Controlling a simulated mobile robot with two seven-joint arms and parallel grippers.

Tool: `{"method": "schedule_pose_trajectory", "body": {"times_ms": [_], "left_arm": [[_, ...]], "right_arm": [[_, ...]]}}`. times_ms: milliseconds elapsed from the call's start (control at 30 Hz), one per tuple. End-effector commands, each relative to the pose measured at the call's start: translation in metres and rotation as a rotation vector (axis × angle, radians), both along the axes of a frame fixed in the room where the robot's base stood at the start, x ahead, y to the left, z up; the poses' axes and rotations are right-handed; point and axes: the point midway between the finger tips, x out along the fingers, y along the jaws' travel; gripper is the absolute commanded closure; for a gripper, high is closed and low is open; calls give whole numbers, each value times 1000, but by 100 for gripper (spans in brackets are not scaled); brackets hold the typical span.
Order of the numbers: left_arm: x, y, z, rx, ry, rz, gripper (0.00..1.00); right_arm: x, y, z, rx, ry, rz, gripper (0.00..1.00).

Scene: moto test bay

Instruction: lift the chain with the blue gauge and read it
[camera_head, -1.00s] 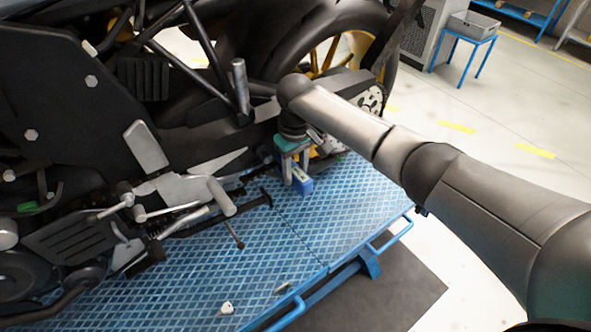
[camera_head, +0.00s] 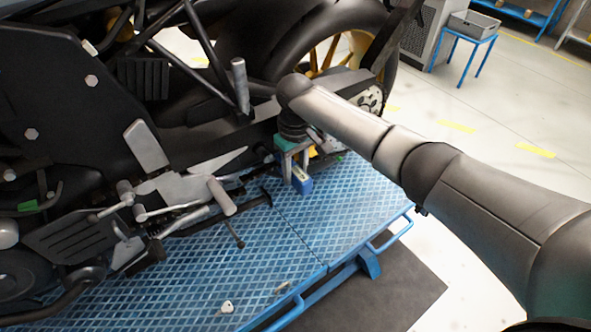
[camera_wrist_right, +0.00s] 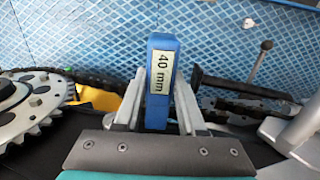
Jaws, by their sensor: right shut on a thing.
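The blue gauge (camera_head: 303,184) is upright below my right gripper (camera_head: 293,165), near the rear wheel of the motorcycle. In the right wrist view, the blue gauge (camera_wrist_right: 158,60) stands between the two grey fingers of my right gripper (camera_wrist_right: 158,98), which is shut on it. Its pale label reads "40 mm". The dark chain (camera_wrist_right: 78,78) shows to the left of the gauge, near the toothed sprocket (camera_wrist_right: 30,103). Where the gauge meets the chain is hidden, so I cannot tell whether they touch. My left gripper is not in view.
The motorcycle (camera_head: 90,80) fills the left and stands over the blue lift platform (camera_head: 220,270). A dark bar (camera_wrist_right: 240,87) lies right of the gauge in the wrist view. A small white object (camera_head: 227,307) lies on the platform. Open floor (camera_head: 500,190) is at right.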

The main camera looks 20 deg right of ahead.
Motion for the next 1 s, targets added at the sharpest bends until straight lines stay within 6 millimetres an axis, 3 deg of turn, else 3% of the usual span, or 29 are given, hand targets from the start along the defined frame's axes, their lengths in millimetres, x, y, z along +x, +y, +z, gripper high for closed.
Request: {"method": "schedule_pose_trajectory", "body": {"times_ms": [1000], "left_arm": [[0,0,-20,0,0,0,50]], "right_arm": [[-1,0,-42,0,4,1,100]]}}
